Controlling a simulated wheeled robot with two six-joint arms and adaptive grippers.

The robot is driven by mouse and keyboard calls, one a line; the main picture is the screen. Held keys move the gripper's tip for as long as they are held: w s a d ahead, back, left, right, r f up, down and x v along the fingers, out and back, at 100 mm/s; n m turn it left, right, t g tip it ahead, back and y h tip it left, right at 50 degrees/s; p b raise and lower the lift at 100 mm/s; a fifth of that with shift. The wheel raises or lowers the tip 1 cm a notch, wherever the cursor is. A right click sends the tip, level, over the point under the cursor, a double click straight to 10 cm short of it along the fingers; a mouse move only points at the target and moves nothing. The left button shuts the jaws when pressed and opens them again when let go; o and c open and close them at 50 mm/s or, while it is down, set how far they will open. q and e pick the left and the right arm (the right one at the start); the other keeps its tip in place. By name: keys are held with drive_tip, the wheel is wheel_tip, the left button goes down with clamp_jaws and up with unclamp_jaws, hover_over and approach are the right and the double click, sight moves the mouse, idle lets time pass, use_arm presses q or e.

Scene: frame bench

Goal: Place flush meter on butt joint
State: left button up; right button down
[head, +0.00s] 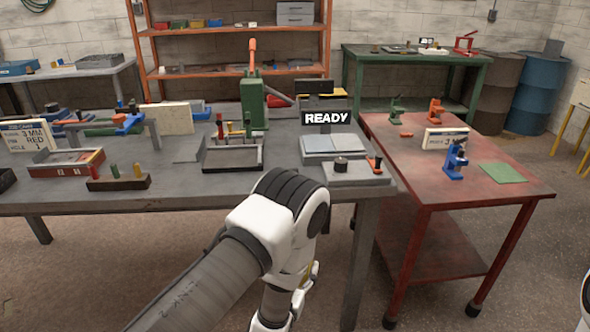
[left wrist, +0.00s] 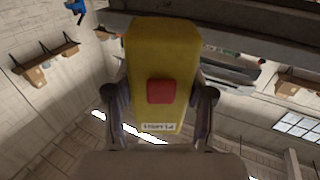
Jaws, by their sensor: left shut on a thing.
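My left gripper (left wrist: 160,90) is shut on a yellow block-shaped device with a red square on its face and a small white label, which I take to be the flush meter (left wrist: 160,55). In the head view my left arm hangs in front of the bench, and only a sliver of yellow shows beside the wrist, below bench height. Two flat grey plates (head: 333,146) lie side by side on the bench under the READY sign (head: 326,118); the seam between them looks like the butt joint. The held device is apart from them. My right gripper is not in view.
A grey block with a dark knob (head: 341,165) stands at the bench's front right, near the plates. A divided tray (head: 233,154) and a green press (head: 252,102) stand left of them. A red table (head: 500,200) with clamps stands to the right.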

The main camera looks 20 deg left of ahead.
use_arm(q)
drive_tip(key=w+a+r+n+y+b, duration=0.25)
drive_tip(key=w+a+r+y, duration=0.3)
drive_tip(key=w+a, duration=0.35)
drive_tip(key=w+a+r+n+g, duration=0.1)
drive_tip(key=a+r, duration=0.3)
drive_tip(key=r, duration=0.2)
drive_tip(key=a+r+n+y, duration=0.1)
drive_tip(key=a+r, duration=0.2)
drive_tip(key=r, duration=0.3)
drive_tip(key=shift+w+a+g+b, duration=0.35)
drive_tip(key=shift+w+g+b, duration=0.05)
